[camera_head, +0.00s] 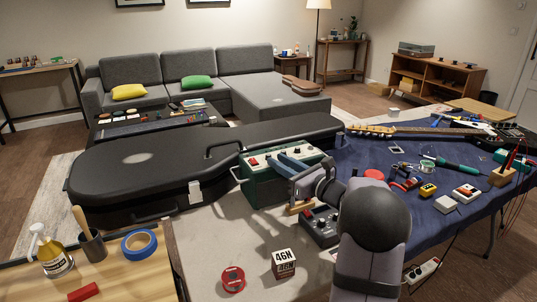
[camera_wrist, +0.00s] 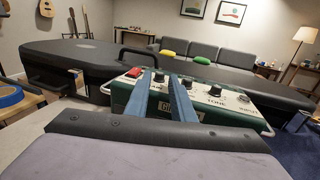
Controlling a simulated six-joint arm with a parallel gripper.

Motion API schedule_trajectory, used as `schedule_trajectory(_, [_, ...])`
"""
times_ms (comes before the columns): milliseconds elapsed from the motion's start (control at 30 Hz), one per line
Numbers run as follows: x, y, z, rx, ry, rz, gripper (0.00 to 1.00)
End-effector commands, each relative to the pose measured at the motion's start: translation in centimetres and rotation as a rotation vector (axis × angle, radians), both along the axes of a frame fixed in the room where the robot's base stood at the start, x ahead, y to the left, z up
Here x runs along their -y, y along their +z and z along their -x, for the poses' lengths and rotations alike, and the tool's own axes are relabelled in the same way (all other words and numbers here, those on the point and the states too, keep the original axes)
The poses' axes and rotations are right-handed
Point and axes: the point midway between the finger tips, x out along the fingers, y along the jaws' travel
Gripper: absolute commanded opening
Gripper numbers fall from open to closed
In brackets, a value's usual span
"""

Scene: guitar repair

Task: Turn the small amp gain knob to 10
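The small amp (camera_head: 262,187) is a dark green box with a pale top control panel, standing in front of the black guitar case. In the wrist view the amp (camera_wrist: 130,98) shows a red switch and a row of dark knobs; a label under one right-hand knob (camera_wrist: 213,88) reads TONE. In the head view, my gripper (camera_head: 285,158) is over the panel.
The black guitar case (camera_head: 130,165) lies behind the amp. A dark pedal (camera_head: 318,230) stands close below my gripper. Tools crowd the blue cloth (camera_head: 350,150) at right.

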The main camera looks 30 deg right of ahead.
Motion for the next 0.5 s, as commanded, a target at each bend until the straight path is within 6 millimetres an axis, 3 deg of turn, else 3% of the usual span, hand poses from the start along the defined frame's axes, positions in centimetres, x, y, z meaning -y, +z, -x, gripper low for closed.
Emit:
schedule_trajectory(200, [-0.9,0.1,-3.3,0.000,0.001,0.000,0.22])
schedule_trajectory(500, [-1.4,0.0,-5.3,0.000,-0.001,0.000,0.22])
